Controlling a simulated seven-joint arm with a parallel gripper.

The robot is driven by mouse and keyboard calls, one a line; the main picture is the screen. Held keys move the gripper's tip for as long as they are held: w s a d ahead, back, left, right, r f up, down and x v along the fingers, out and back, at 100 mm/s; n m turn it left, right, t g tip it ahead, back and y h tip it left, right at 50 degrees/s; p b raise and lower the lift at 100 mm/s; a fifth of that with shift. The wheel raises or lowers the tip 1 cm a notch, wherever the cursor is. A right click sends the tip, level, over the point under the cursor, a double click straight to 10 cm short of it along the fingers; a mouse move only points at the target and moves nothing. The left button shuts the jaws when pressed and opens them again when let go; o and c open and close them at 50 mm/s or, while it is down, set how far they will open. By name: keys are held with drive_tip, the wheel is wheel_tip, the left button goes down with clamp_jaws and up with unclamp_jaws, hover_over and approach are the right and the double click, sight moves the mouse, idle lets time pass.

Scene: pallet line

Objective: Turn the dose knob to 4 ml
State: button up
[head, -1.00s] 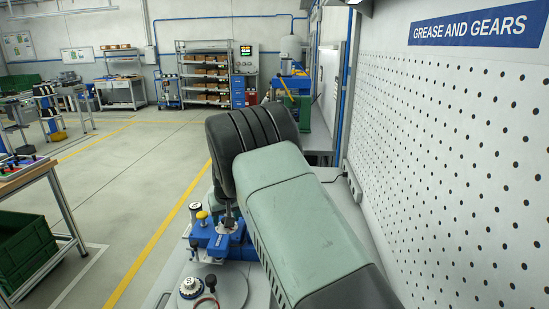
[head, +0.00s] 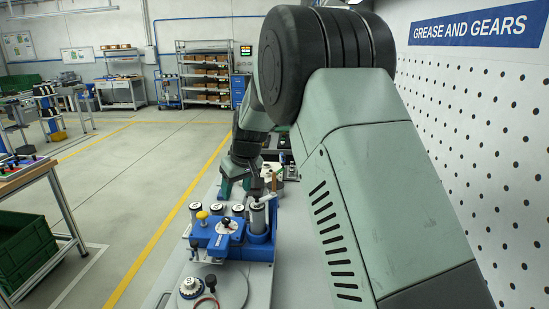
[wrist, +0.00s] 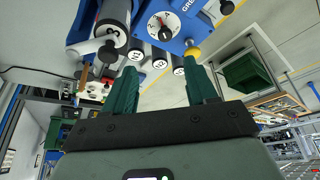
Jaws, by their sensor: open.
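The dose knob is a small dark knob on a white round dial, on top of a blue unit (head: 225,249). It shows in the head view (head: 226,222) and at the top of the wrist view (wrist: 163,26). A red mark and some digits show on the dial, but I cannot read the setting surely. My gripper (wrist: 163,70) has two green fingers, apart and empty. In the head view my gripper (head: 237,189) hangs beyond the blue unit, behind its row of canisters. The fingers are clear of the knob.
Several numbered canisters (wrist: 159,57) stand between my gripper and the dial. A larger canister marked 3 (wrist: 113,20) stands beside the dial. A yellow button (head: 202,215) is on the dial's other side.

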drive_tip(key=s+d+r+m, duration=0.2)
drive_tip(key=s+d+r, duration=0.6)
drive_tip(key=d+r, duration=0.2)
drive_tip(key=shift+s+d+r+t+h, duration=0.35)
drive_tip(key=shift+s+r+t+h, duration=0.05)
drive_tip(key=shift+r, duration=0.9)
approach(226, 219)
drive_tip(key=x, duration=0.8)
drive_tip(key=shift+f, duration=0.1)
drive_tip(key=c, duration=1.1)
